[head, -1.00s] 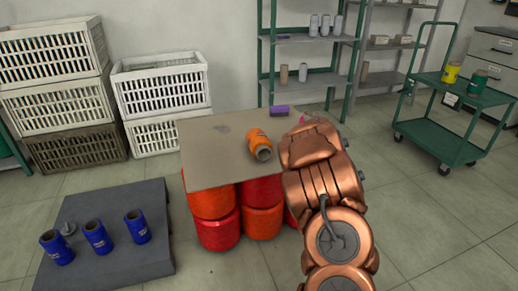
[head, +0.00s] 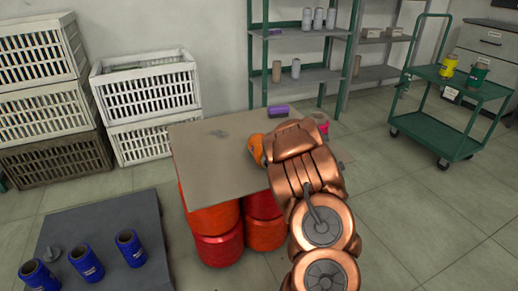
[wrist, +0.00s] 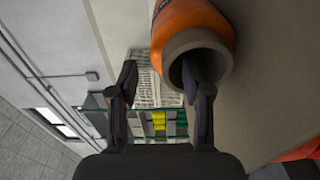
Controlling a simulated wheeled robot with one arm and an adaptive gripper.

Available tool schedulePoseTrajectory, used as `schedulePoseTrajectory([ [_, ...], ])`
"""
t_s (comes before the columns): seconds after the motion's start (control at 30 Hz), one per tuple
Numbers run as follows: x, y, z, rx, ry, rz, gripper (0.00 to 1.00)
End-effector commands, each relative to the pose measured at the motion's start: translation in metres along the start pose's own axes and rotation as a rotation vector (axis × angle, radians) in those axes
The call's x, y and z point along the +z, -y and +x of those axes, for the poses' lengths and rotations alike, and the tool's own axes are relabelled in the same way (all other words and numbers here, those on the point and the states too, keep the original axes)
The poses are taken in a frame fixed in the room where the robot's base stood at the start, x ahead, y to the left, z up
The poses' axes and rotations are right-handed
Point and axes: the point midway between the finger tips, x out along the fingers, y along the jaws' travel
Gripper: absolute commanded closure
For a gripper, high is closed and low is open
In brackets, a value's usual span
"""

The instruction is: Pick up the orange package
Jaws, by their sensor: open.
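The orange package (head: 256,148) is a rounded orange spool with a hollow core. It lies on its side on the grey board and is mostly hidden behind my arm in the head view. In the wrist view the orange package (wrist: 197,22) is at the top, with its pale open end facing the camera. My gripper (wrist: 163,88) is open, with its fingers wide apart. Its right finger overlaps the core's opening in the picture; I cannot tell whether it is inside or touching. The fingers are hidden in the head view.
The board (head: 215,165) rests on several red spools (head: 219,248). Blue spools (head: 86,262) stand on a dark pallet at lower left. A green cart (head: 450,110) stands at right.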

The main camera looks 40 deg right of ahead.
Motion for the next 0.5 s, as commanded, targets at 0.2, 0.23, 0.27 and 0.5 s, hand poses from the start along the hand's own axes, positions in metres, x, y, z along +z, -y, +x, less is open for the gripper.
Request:
schedulePoseTrajectory([
  [0.2,0.011,-0.001,0.015,0.005,0.016,-0.001,0.51],
  [0.23,0.012,-0.001,0.016,0.005,0.017,-0.001,0.51],
  [0.27,0.012,-0.001,0.017,0.004,0.018,-0.001,0.51],
  [0.5,0.012,0.0,0.036,0.005,0.02,0.001,0.51],
])
